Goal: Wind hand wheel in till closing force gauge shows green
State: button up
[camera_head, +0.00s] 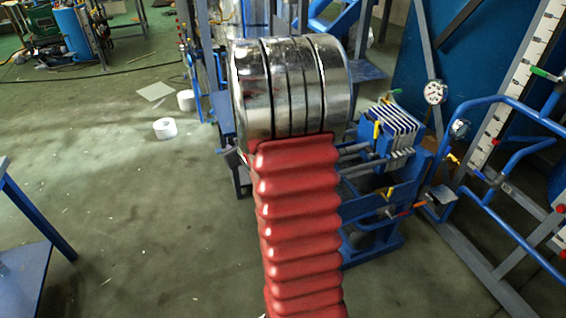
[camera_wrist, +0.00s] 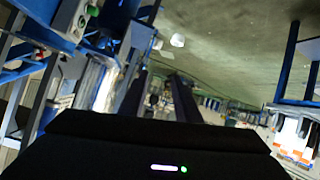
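The hand wheel cannot be made out in either view; my arm covers part of the head view. A plate press with a blue frame (camera_head: 375,205) and a pack of white and blue plates (camera_head: 398,118) stands right of my arm. A round white dial gauge (camera_head: 435,92) is at the right, behind the press. Its pointer and any green zone are too small to read, and I cannot tell whether it is the closing force gauge. My gripper (camera_wrist: 160,88) shows in the wrist view as two dark fingers, apart, with nothing seen held between them.
Blue pipe rails (camera_head: 500,105) and a graduated white scale (camera_head: 515,85) stand at the right. A blue table (camera_head: 25,270) is at the left edge. White rolls (camera_head: 165,128) lie on the floor. The floor between the table and my arm is mostly clear.

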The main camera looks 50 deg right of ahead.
jog(key=s+d+f+m+t+h, duration=0.15)
jog(key=s+d+f, duration=0.35)
jog(key=d+f, duration=0.6)
jog(key=s+d+f+m+t+h, duration=0.2)
jog(key=s+d+f+t, duration=0.1)
jog(key=s+f, duration=0.7)
jog(key=shift+s+d+f, duration=0.15)
jog(key=shift+s+d, duration=0.15)
jog(key=shift+d, duration=0.4)
jog(key=shift+w, duration=0.1)
jog(key=x, duration=1.3)
jog(key=shift+w+d, duration=0.2)
jog(key=shift+w, duration=0.05)
grip_shut()
